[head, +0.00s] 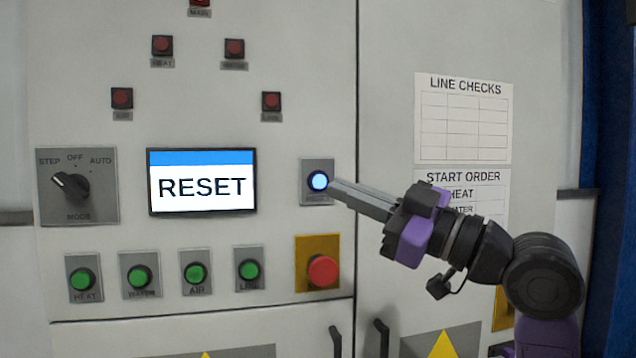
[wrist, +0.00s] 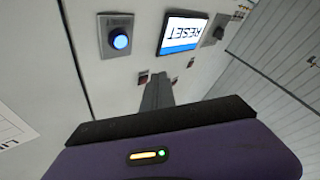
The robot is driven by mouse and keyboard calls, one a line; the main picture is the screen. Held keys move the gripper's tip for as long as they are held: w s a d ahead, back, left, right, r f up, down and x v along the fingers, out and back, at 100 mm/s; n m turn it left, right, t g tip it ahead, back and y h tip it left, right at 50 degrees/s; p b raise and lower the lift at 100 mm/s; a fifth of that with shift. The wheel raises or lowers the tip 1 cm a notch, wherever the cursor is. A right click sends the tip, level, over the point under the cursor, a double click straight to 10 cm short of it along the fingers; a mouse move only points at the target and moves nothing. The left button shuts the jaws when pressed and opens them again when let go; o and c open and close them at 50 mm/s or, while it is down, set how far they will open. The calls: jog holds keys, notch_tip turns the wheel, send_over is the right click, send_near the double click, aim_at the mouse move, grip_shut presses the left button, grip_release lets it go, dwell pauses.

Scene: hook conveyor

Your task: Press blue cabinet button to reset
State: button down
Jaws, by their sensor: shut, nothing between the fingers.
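The blue button (head: 318,181) glows on a grey plate to the right of the screen on the cabinet front. It also shows lit in the wrist view (wrist: 120,41), up and left of the fingers. The screen (head: 203,181) reads RESET. My gripper (head: 333,186) is shut and empty, its fingertips close to the right side of the blue button in the head view. In the wrist view, the shut fingers (wrist: 158,92) point at the cabinet, apart from the button in the picture. I cannot tell whether the tips touch anything.
Below are several green buttons (head: 195,273) and a red mushroom button (head: 323,270) on yellow. A mode knob (head: 72,187) sits left of the screen. Red lamps (head: 122,98) are above. A LINE CHECKS sheet (head: 463,118) hangs on the right door. Door handles (head: 381,340) stick out below.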

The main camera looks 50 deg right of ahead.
aim_at(319, 181)
jog(key=w+d, duration=0.5)
jog(key=w, duration=0.2)
jog(key=shift+w+b, duration=0.15)
jog(key=shift+b, duration=0.25)
dwell(2.0)
jog(key=shift+w+d, duration=0.2)
jog(key=shift+w, duration=0.15)
jog(key=shift+w+d+b, duration=0.25)
jog(key=shift+w+b, duration=0.1)
jog(key=shift+b, duration=0.1)
dwell(0.6)
jog(key=shift+s, duration=0.1)
jog(key=shift+s+a, duration=0.45)
jog(key=shift+s, duration=0.15)
